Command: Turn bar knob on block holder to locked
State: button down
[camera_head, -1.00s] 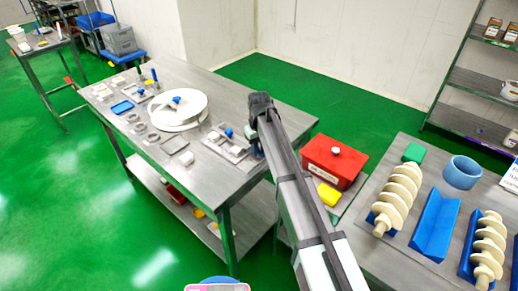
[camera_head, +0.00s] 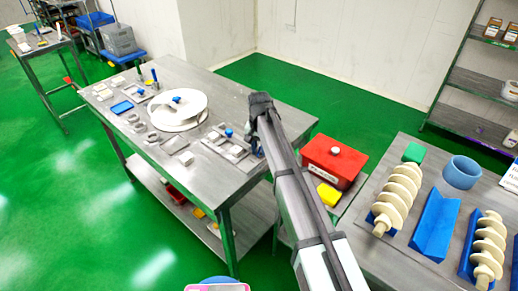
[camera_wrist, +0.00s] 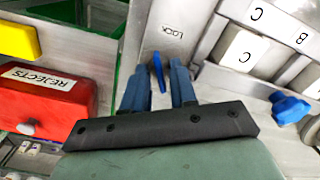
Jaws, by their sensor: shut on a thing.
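In the wrist view, the bar knob (camera_wrist: 158,70) is a narrow blue bar on the grey metal plate of the block holder (camera_wrist: 205,22). It stands nearly upright in the picture, just below the printed word LOCK (camera_wrist: 173,32). My gripper (camera_wrist: 157,78) has its two blue-grey fingers on either side of the bar and is shut on it. In the head view, the block holder (camera_head: 213,147) is near the right end of the long table, and my arm hides the bar knob.
A blue lobed knob (camera_wrist: 290,107) is right of my gripper in the wrist view. The red REJECTS box (camera_head: 334,160) and a yellow block (camera_head: 328,195) stand right of my arm. A white round disc (camera_head: 178,107) lies farther left on the table (camera_head: 225,182).

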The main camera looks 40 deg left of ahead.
jog(key=m, duration=0.5)
jog(key=shift+m, duration=0.4)
dwell(0.3)
jog(key=c, duration=1.2)
grip_release()
